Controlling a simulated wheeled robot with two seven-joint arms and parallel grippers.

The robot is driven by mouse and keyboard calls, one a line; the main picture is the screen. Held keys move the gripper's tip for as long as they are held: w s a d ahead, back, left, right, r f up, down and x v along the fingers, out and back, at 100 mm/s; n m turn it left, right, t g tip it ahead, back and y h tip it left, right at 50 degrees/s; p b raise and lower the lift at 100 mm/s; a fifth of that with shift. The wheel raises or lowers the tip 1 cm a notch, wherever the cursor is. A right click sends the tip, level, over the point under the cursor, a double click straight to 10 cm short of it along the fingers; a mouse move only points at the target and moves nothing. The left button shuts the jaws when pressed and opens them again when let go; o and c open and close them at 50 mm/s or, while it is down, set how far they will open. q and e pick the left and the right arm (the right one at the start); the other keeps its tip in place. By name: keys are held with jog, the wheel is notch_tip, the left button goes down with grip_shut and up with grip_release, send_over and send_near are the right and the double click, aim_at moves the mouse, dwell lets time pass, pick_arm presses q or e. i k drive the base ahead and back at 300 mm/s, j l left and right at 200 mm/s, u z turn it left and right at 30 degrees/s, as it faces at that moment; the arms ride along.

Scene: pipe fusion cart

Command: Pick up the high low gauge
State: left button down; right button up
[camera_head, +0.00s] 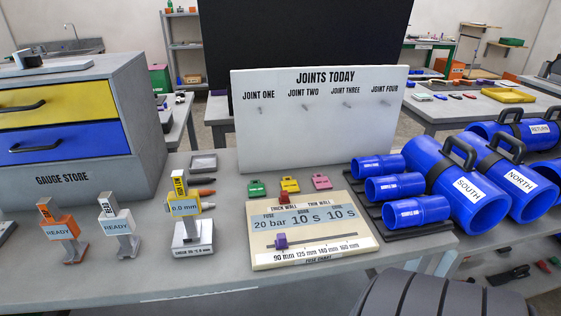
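A yellow upright gauge (184,207) with a pale display reading about 6.0 mm stands on a grey base at the left middle of the bench. Small lettering runs up its upper part, too small to read surely; I take it for the high low gauge. Left of it stand an orange tool (60,232) and a white-grey tool (117,227), both upright and labelled READY. Neither of my grippers shows in the head view. Nothing is seen touching the yellow gauge.
A grey drawer unit (140,110) marked GAUGE STORE stands behind left. A fuse chart board (360,240) lies to the right, before the JOINTS TODAY board (300,145). Blue pipes (470,205) sit at right. The front bench edge is clear.

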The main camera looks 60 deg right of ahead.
aim_at(183, 202)
jog(key=l+z, duration=0.1)
jog(key=z, duration=0.95)
